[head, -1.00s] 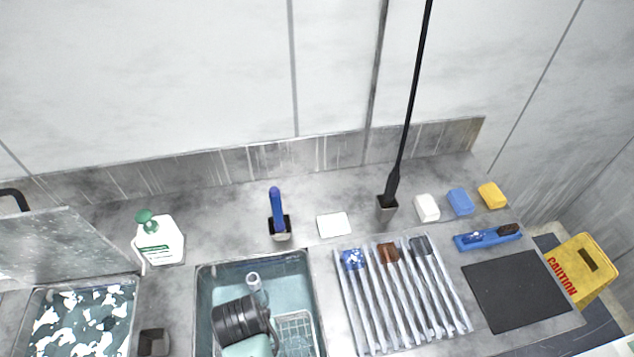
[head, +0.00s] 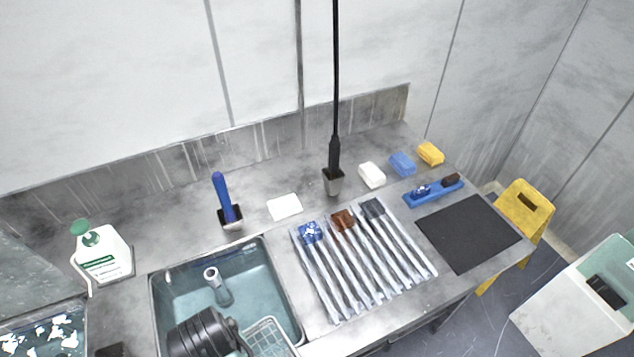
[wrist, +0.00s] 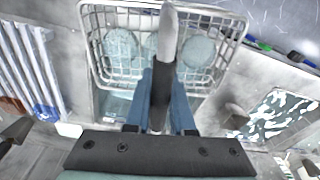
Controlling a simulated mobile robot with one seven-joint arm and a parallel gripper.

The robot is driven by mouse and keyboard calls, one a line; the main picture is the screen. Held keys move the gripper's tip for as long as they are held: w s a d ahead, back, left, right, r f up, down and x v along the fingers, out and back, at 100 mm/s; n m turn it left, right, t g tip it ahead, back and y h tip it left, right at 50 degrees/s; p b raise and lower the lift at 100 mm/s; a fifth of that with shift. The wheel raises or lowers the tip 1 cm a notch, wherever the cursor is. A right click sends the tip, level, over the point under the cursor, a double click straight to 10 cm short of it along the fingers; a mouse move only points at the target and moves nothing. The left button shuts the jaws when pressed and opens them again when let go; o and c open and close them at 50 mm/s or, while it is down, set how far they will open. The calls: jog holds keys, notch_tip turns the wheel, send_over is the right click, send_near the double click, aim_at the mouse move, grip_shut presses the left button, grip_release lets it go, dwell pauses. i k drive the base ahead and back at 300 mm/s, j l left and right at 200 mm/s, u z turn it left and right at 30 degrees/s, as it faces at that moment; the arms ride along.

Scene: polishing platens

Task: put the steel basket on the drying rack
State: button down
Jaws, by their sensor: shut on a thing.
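The steel basket (head: 268,338) is a wire basket at the sink's front right corner in the head view, partly cut off by the frame. In the wrist view the basket (wrist: 92,45) fills the top middle, with pale round discs inside. My gripper (wrist: 162,88) is shut on its upright handle, which runs between the blue fingers. I cannot tell how high the basket hangs. The drying rack (head: 362,262), a row of metal slats, lies right of the sink. Blue, brown and dark grey pieces sit along its far end. The rack also shows at left in the wrist view (wrist: 32,65).
The sink (head: 245,275) holds an upright grey drain pipe. A black mat (head: 468,232) and blue tray (head: 433,191) lie right. A yellow caution sign (head: 522,212) stands beyond.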

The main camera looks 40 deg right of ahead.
aim_at(371, 269)
jog(key=l+u, duration=0.1)
jog(key=u, duration=0.35)
jog(key=l+u, duration=0.1)
jog(key=u, duration=0.3)
jog(key=k+u, duration=0.1)
jog(key=u, duration=0.35)
jog(key=k+l+u, duration=0.1)
jog(key=u, duration=0.75)
jog(key=k+l+u, duration=0.15)
jog(key=k+u, duration=0.25)
jog(key=k, duration=0.5)
jog(key=k+z, duration=0.35)
jog(key=k+l+z, duration=0.2)
jog(key=k+z, duration=0.2)
jog(key=l+z, duration=0.15)
jog(key=z, duration=0.3)
jog(key=k+l+z, duration=0.1)
jog(key=z, duration=0.4)
